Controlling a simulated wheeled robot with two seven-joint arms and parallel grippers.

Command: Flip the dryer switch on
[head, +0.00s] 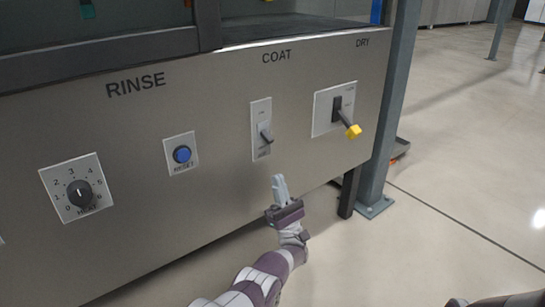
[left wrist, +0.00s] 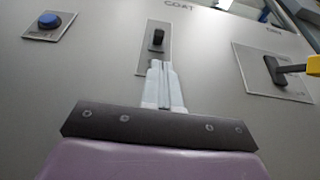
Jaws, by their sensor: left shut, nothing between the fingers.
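The dryer switch (head: 345,116) is a dark lever with a yellow tip on a pale plate under the label DRY, at the right of the panel in the head view. The lever sticks out with its yellow tip low and to the right. It also shows at the right edge of the left wrist view (left wrist: 283,68). My left gripper (head: 279,180) is shut and empty, below and left of the dryer switch, under the COAT switch. In the left wrist view its fingers (left wrist: 161,68) point up toward the COAT switch. I cannot tell if they touch the panel.
The COAT toggle switch (head: 264,133), a blue RESET button (head: 182,154) and a HEAT dial (head: 80,194) sit on the same grey panel (head: 225,110). A blue-grey post (head: 388,110) stands just right of the panel. The floor at right is open.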

